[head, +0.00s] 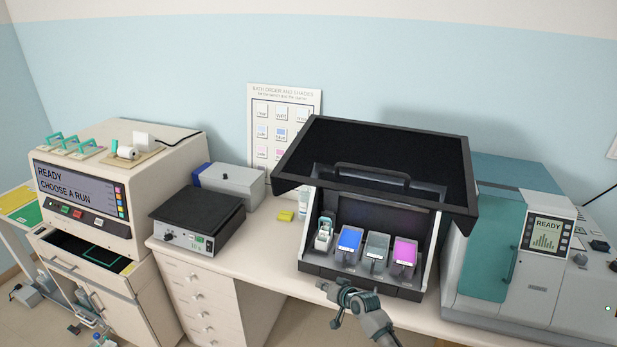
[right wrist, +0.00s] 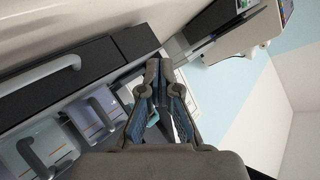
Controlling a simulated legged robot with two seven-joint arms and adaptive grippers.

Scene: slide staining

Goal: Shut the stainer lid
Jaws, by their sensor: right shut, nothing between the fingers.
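The stainer (head: 362,282) stands in the middle of the bench with its dark lid (head: 437,165) raised. The lid's bar handle (head: 372,176) faces me along its front edge. Under the lid sit blue, grey and magenta baths and a small slide rack (head: 324,234). My right gripper (head: 331,303) is in front of and below the stainer's front edge, apart from the lid. In the right wrist view its fingers (right wrist: 160,68) are together and empty, and a grey bar handle (right wrist: 40,75) shows at the left. My left gripper is not in view.
A teal-doored machine (head: 487,260) stands close on the right. A beige machine (head: 120,190) is at the far left. Some bench is clear left of the stainer.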

